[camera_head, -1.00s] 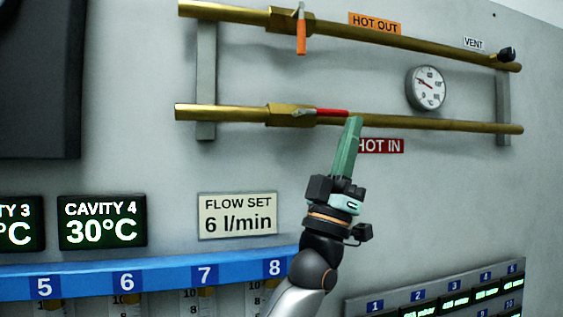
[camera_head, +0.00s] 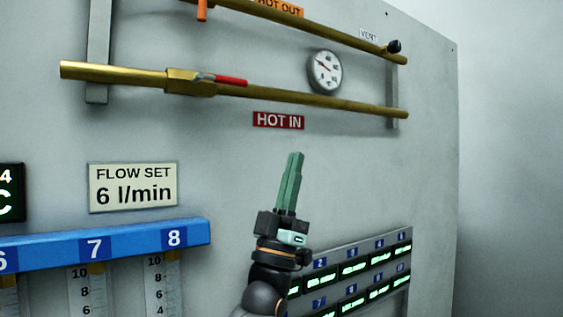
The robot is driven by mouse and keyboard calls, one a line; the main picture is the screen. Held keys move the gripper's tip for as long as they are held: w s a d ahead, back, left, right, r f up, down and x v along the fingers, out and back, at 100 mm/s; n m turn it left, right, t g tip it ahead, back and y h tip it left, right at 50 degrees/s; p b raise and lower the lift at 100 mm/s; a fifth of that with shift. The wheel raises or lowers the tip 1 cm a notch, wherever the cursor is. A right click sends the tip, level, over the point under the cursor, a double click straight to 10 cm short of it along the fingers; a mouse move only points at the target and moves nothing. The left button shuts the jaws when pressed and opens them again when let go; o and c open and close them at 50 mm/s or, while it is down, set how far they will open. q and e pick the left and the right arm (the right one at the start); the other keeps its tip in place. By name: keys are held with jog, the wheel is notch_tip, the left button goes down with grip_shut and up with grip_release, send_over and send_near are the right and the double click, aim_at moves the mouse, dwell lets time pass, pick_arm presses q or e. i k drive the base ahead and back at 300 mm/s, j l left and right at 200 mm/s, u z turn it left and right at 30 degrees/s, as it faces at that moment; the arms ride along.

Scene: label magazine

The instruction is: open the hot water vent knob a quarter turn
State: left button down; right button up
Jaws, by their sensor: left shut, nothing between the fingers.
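The black vent knob (camera_head: 394,46) sits near the right end of the upper brass pipe (camera_head: 330,36), next to a small white VENT label (camera_head: 368,35). My left gripper (camera_head: 295,156) points upward in front of the wall, below the red HOT IN label (camera_head: 278,120). Its green fingers are shut with nothing between them. It is apart from the knob, well below it and to its left. My right gripper is not in view.
The lower brass pipe (camera_head: 300,100) carries a valve with a red lever (camera_head: 230,81). A round gauge (camera_head: 324,71) sits between the pipes. A display panel (camera_head: 355,268) and a blue numbered rail (camera_head: 120,245) are lower down. Bare wall lies right of my gripper.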

aim_at(394, 47)
jog(key=k+l, duration=0.75)
jog(key=k, duration=0.1)
